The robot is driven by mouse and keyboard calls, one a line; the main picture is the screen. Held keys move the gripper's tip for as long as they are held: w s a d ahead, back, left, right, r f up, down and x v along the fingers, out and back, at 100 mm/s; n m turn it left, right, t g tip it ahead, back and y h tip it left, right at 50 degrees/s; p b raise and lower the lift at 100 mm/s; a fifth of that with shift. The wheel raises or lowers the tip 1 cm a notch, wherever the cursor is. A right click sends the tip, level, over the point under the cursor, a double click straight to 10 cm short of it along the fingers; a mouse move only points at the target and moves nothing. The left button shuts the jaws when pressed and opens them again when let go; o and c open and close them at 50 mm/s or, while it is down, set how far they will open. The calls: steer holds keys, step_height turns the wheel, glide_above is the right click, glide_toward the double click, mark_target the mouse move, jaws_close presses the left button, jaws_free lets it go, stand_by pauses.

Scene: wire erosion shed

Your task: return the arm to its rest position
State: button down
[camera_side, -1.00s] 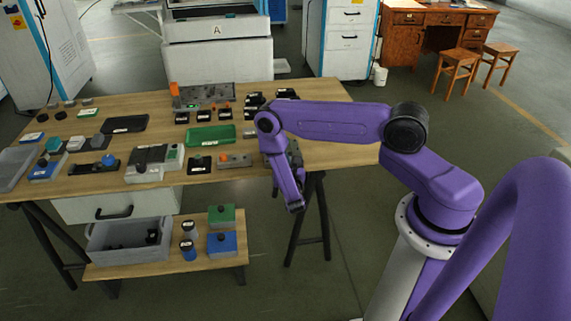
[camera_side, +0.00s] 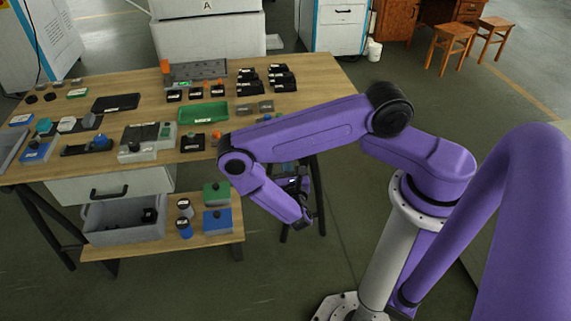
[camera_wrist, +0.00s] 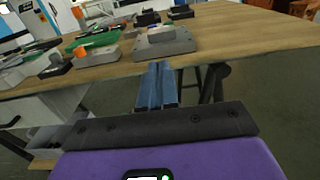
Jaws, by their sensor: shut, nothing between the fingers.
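My arm reaches left from its base, with its purple forearm slanting down to the right in front of the table's front edge. In the side view my gripper (camera_side: 287,169) is small and partly hidden by my arm. In the wrist view my gripper (camera_wrist: 158,70) shows two blue fingers pressed together, shut, with nothing between them. The fingers point toward the edge of the wooden table (camera_wrist: 245,32) and are clear of the objects on it.
A grey block (camera_wrist: 165,42) sits near the table edge beyond the fingers. A green tray (camera_side: 203,112) and several small parts stand on the table. Below, a lower shelf holds a grey bin (camera_side: 124,222), a green box (camera_side: 216,192) and a blue box (camera_side: 218,220). Floor right of the table is open.

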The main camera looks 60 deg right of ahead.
step_height(320, 180, up, 14)
steer(key=s+a+m+g+h, duration=0.2)
steer(key=a+m+g, duration=0.1)
steer(key=m+g, duration=0.6)
steer(key=s+a+r+m+g+y, duration=0.1)
steer(key=s+a+r+m+y, duration=0.1)
steer(key=s+r+y, duration=0.4)
steer(key=s+a+r+m+g+y, duration=0.2)
steer(key=s+a+r+y, duration=0.3)
steer(key=s+y, duration=0.4)
steer(key=s+r+m, duration=0.1)
steer(key=s, duration=0.4)
steer(key=shift+a+r+g, duration=0.2)
steer(key=shift+r+g, duration=0.1)
steer(key=shift+r, duration=0.1)
